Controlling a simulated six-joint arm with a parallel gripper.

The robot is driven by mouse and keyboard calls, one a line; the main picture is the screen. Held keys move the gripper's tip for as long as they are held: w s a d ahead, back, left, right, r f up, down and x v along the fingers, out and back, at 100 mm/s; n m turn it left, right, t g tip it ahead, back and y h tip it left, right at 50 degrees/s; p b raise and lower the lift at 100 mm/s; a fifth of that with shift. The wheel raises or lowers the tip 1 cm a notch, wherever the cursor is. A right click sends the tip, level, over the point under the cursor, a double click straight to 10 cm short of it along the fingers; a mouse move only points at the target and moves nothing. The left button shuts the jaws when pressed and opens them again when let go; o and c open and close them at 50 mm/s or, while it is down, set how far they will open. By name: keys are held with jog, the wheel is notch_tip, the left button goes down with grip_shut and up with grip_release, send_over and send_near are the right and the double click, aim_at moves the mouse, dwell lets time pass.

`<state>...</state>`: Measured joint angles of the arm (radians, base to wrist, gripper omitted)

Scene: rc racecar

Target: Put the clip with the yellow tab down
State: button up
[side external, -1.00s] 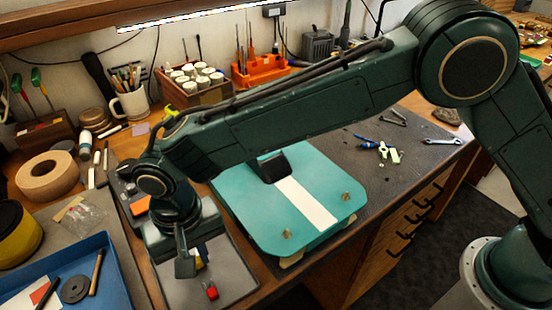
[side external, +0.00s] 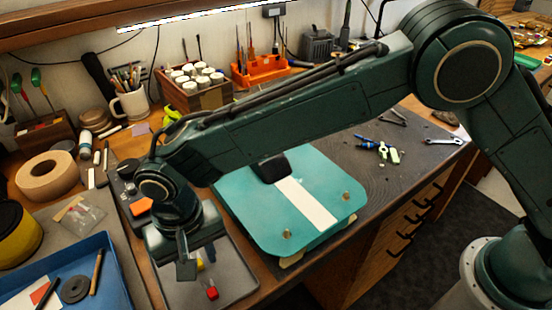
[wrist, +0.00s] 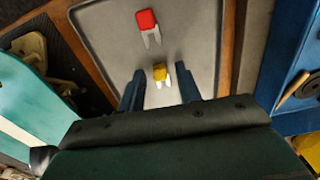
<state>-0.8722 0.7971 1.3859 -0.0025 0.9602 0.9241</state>
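The clip with the yellow tab (wrist: 160,72) lies on the grey tray (wrist: 95,30) in the wrist view, its pale prongs pointing toward my gripper. In the side view my gripper (side external: 187,270) is low over the tray. A second clip with a red tab (wrist: 147,20) lies on the tray beyond the yellow one.
A teal board with a white stripe (side external: 265,217) stands right of the tray. A blue bin (side external: 110,285) with a black disc and a stick is at the lower left. An orange piece (side external: 140,206) lies behind my gripper. The tray around the clips is bare.

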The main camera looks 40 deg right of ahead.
aim_at(201, 260)
notch_tip(201, 260, up, 12)
jog(key=shift+r, duration=0.15)
dwell(0.6)
jog(key=shift+d, duration=0.1)
dwell(0.4)
jog(key=s+d+r+t, duration=0.1)
jog(key=d+r, duration=0.3)
jog(key=d, duration=0.5)
jog(key=d+r+t+y, duration=0.1)
jog(key=d+r, duration=0.3)
jog(key=d, duration=0.5)
jog(key=s+d+r+t, duration=0.1)
jog(key=d+r, duration=0.3)
jog(key=d, duration=0.4)
jog(key=s+d+f+t+h, duration=0.1)
jog(key=s+d+f+t, duration=0.1)
jog(key=s+d, duration=1.4)
jog(key=shift+d+f+n+t, duration=0.2)
jog(key=shift+f+n+t, duration=0.1)
jog(key=shift+f, duration=0.6)
